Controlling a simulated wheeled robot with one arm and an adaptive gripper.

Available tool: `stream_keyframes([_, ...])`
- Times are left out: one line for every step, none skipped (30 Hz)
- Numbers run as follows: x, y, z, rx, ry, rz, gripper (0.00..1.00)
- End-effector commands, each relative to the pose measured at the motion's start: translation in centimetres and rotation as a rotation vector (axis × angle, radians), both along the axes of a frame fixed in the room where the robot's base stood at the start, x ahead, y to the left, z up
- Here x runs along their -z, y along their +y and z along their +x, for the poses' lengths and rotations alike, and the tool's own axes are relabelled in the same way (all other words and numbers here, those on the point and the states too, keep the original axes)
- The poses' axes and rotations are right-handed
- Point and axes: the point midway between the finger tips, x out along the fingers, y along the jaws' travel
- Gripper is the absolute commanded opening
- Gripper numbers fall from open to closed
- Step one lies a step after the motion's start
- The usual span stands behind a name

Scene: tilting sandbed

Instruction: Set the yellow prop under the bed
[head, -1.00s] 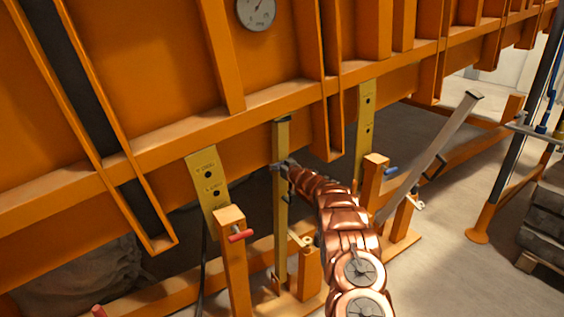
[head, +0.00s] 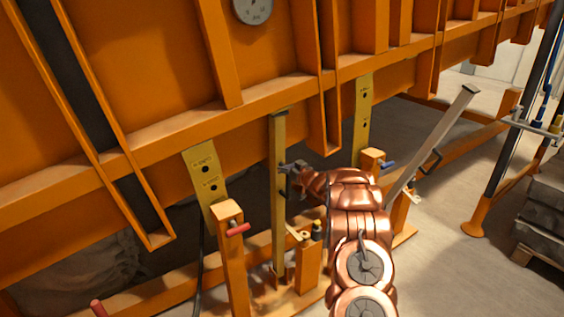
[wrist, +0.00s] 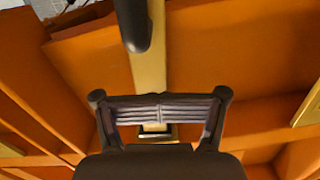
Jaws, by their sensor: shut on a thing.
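The yellow prop (head: 278,215) stands upright in the head view, with its dark-capped top at the lower beam of the orange bed (head: 130,150). I cannot tell whether the cap touches the beam. Its foot is down by the orange floor frame. My gripper (head: 286,170) is shut on the prop at its upper middle, from the right. In the wrist view the prop (wrist: 155,75) runs behind my gripper (wrist: 160,105), with a dark rounded bar in front of it; the grip itself is partly hidden.
Yellow plates with holes (head: 206,178) hang from the bed on both sides. A short orange post with a red handle (head: 230,255) stands left of the prop. A grey prop (head: 430,145) leans at right. Stacked dark slabs (head: 545,215) lie far right; open floor lies between.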

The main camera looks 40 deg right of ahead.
Motion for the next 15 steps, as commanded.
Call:
stream_keyframes([-0.1, 0.0, -0.6, 0.002, 0.001, 0.001, 0.0])
stream_keyframes([-0.1, 0.0, -0.9, 0.002, 0.0, 0.001, 0.0])
stream_keyframes([-0.2, 0.0, -1.3, 0.002, -0.001, 0.0, 0.0])
stream_keyframes([-0.3, 0.0, -1.6, 0.002, -0.001, -0.001, 0.0])
stream_keyframes([-0.3, 0.0, -1.9, 0.002, -0.001, -0.001, 0.0])
stream_keyframes([-0.2, 0.0, -2.3, 0.001, -0.001, 0.0, 0.0])
stream_keyframes([-0.2, 0.1, -2.6, 0.0, -0.001, 0.0, 0.0])
stream_keyframes([-0.2, 0.1, -2.8, -0.001, -0.001, 0.0, 0.0])
stream_keyframes([-0.2, 0.1, -3.0, -0.001, -0.002, 0.0, 0.0])
stream_keyframes([-0.2, 0.2, -3.2, -0.002, -0.002, -0.001, 0.0])
stream_keyframes([-0.3, 0.2, -3.3, -0.002, -0.002, -0.001, 0.0])
stream_keyframes([-0.3, 0.2, -3.5, -0.002, -0.002, -0.002, 0.0])
stream_keyframes([-0.2, 0.2, -3.5, -0.002, -0.003, -0.002, 0.0])
stream_keyframes([-0.2, 0.2, -3.6, -0.002, -0.002, -0.001, 0.0])
stream_keyframes([-0.2, 0.2, -3.7, -0.003, -0.002, -0.002, 0.0])
